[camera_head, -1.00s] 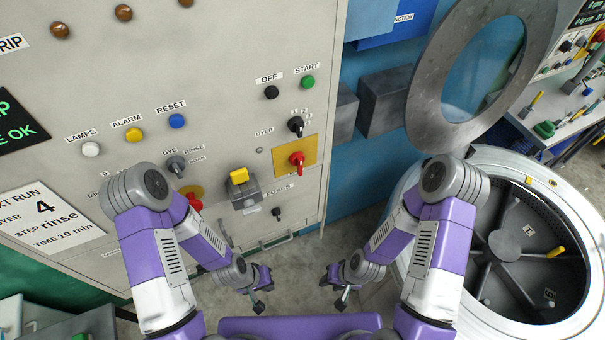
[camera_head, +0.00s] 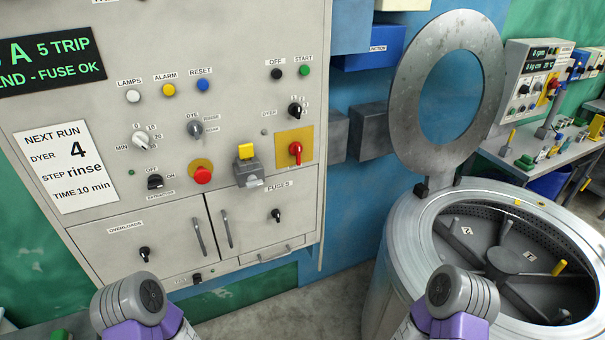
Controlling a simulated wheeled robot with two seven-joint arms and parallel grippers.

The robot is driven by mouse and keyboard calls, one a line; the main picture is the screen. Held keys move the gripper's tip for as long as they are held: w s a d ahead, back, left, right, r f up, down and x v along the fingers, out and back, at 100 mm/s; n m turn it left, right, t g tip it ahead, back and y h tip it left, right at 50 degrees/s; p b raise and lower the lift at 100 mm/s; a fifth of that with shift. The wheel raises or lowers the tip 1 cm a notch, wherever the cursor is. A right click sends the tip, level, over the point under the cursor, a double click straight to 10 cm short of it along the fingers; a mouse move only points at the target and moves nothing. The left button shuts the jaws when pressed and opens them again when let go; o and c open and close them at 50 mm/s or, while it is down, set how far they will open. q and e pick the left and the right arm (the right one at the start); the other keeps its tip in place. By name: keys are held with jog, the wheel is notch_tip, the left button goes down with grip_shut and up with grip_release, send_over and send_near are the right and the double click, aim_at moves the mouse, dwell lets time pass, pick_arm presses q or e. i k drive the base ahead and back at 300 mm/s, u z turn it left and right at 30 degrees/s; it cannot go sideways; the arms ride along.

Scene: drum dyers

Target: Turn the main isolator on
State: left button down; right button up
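The cabinet panel (camera_head: 225,140) fills the left and middle of the head view. On its right side a red rotary handle (camera_head: 295,151) sits on a yellow square plate (camera_head: 282,142); it looks like the main isolator, though I read no label saying so. The handle's grip stands roughly upright. A black OFF/ON switch (camera_head: 155,181) sits lower left, with its own small label beneath. Both my arms show only as grey and purple joints at the bottom edge, well below the red handle. Both grippers are out of the picture.
A red push button (camera_head: 202,174) and a yellow-topped grey unit (camera_head: 247,165) are left of the handle. Grey boxes (camera_head: 370,131) on the blue wall lie to the right.

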aim_at(296, 149)
jog(key=z, duration=0.35)
jog(key=i, duration=1)
jog(key=u, duration=0.5)
